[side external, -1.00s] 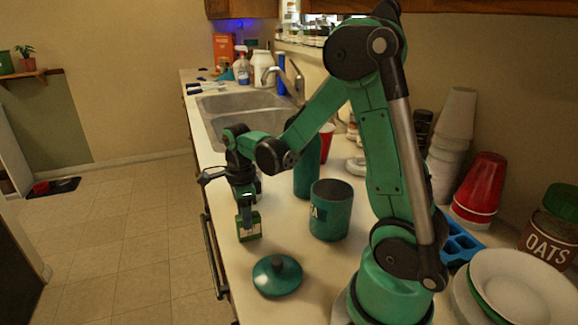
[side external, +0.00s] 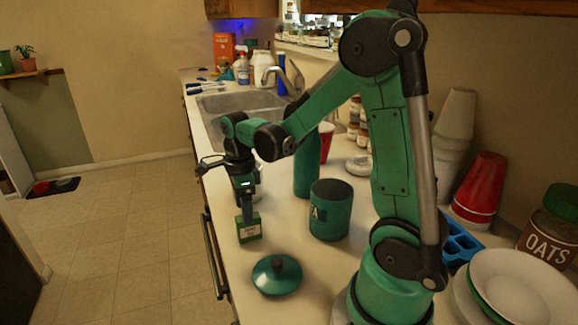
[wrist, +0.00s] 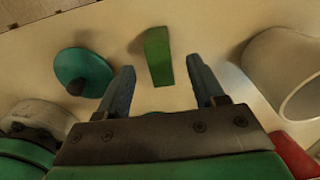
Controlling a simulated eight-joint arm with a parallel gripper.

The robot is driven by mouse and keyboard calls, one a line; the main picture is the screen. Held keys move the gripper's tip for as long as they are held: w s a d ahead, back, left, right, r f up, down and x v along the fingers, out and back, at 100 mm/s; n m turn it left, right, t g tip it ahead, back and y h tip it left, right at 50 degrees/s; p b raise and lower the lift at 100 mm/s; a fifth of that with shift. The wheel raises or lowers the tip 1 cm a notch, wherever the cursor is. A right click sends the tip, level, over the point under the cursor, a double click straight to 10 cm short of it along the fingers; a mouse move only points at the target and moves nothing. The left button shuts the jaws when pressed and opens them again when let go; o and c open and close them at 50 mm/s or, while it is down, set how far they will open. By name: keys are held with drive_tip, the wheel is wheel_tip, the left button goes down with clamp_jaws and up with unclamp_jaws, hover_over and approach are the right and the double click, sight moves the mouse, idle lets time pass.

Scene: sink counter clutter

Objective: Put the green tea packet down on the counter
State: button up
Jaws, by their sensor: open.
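The green tea packet (side external: 249,229) stands upright on the counter (side external: 225,260), near its front edge. It also shows in the wrist view (wrist: 158,56), ahead of and between my fingertips, with clear space on both sides. My gripper (side external: 246,209) is just above the packet in the side view. In the wrist view my gripper (wrist: 160,76) has its two fingers spread apart, with nothing held between them.
A teal lid (side external: 277,275) lies nearer the camera on the counter. A teal canister (side external: 330,210) stands right of the packet, with a tall green bottle (side external: 307,165) behind it. The sink (side external: 240,108) is farther back. Stacked plates (side external: 520,290) are at the right.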

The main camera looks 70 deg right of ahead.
wheel_tip(320, 180, up, 10)
drive_tip(key=s+a+f+n+t, duration=0.1)
drive_tip(key=a+n+t, duration=0.2)
drive_tip(key=n, duration=1)
drive_tip(key=s+a+f+n+t, duration=0.1)
drive_tip(key=a+n+t, duration=0.3)
drive_tip(key=a+n, duration=0.4)
drive_tip(key=s+n, duration=0.1)
drive_tip(key=n, duration=0.5)
drive_tip(key=shift+f, duration=0.25)
